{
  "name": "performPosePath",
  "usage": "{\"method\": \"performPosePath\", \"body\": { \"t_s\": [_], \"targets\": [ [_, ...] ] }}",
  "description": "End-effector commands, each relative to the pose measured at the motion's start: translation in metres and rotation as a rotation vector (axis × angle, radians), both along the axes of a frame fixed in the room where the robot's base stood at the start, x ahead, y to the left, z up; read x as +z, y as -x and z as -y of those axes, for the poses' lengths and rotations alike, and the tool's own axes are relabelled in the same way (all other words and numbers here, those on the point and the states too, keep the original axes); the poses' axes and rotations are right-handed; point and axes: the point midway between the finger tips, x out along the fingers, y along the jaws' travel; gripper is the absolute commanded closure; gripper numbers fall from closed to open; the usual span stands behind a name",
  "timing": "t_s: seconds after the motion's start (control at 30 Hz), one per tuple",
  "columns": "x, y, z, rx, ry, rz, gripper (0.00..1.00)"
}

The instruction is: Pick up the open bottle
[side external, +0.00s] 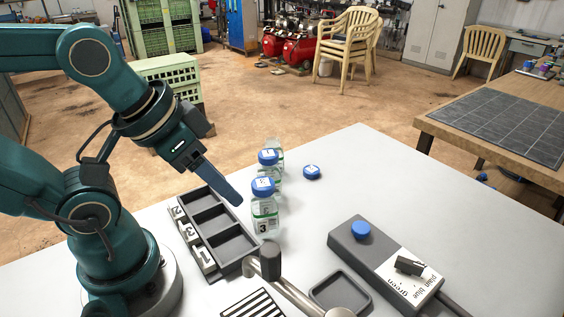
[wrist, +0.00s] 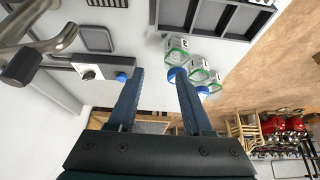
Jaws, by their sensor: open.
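Three clear bottles stand in a row on the white table. In the side view, the nearest bottle (side external: 265,222) has a blue cap and a label reading 3. The second bottle (side external: 269,173) also has a blue cap. The farthest bottle (side external: 278,147) shows a clear top with no blue cap; it is mostly hidden behind the others. A loose blue cap (side external: 311,172) lies to their right. My gripper (side external: 238,200) is left of the nearest bottle in the side view. In the wrist view, my gripper (wrist: 160,74) is open and empty, with the bottles beyond its right finger.
A grey three-compartment rack (side external: 222,234) with number tags is left of the bottles. A lever handle (side external: 270,262), a square tray (side external: 340,292), a striped pad (side external: 254,304) and a grey box with a blue button (side external: 361,230) are in front. The table's far right is clear.

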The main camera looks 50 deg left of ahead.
Motion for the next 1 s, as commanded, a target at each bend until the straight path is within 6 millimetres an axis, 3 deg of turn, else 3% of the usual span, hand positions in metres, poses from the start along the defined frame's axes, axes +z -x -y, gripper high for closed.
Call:
{"method": "performPosePath", "body": {
  "t_s": [0.07,0.13,0.43,0.57,0.67,0.8,1.0],
  "targets": [
    [0.000,0.000,0.000,0.000,0.000,0.000,0.46],
    [0.000,0.000,0.000,0.000,0.000,0.000,0.19],
    [0.000,-0.001,-0.001,0.002,-0.001,0.001,0.19],
    [0.002,-0.016,-0.014,0.043,-0.040,0.031,0.19],
    [0.005,-0.045,-0.042,0.106,-0.115,0.091,0.19],
    [0.011,-0.095,-0.096,0.172,-0.251,0.210,0.19],
    [0.008,-0.152,-0.158,0.145,-0.366,0.363,0.19]
  ]
}}
